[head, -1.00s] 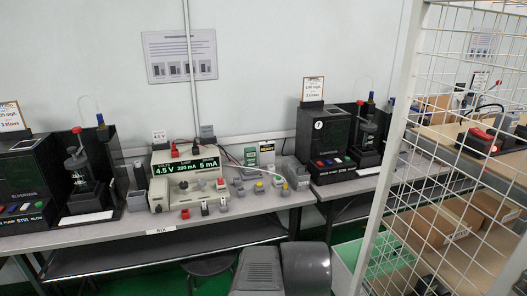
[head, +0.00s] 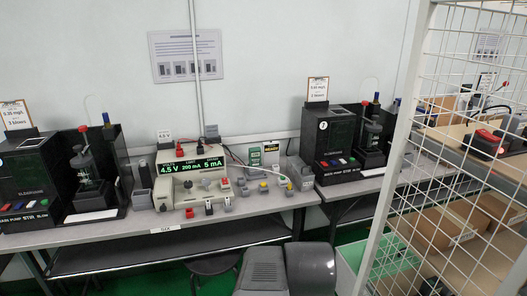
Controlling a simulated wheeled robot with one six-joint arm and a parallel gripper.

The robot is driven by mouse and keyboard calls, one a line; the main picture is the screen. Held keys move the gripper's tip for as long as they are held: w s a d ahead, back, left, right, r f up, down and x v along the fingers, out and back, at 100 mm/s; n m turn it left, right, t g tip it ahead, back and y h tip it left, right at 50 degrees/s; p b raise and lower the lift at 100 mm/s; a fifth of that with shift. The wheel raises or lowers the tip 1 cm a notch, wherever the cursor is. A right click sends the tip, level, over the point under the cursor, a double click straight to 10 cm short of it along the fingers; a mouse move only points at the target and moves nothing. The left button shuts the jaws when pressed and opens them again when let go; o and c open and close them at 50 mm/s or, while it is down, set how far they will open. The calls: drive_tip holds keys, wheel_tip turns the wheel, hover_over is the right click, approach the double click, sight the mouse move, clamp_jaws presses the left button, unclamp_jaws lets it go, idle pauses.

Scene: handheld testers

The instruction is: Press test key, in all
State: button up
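No handheld tester or test key can be made out for certain at this size. A black station (head: 328,140) with coloured buttons stands to the right, and a similar station (head: 28,180) stands at the left. My gripper is not in view; only dark grey parts of my arm show at the bottom.
A white wire-mesh partition (head: 470,100) stands at the right. Behind it are cardboard boxes (head: 440,222), a green crate (head: 385,252) and a red-and-black device (head: 487,143). A dark stool (head: 212,265) is under the bench (head: 110,240).

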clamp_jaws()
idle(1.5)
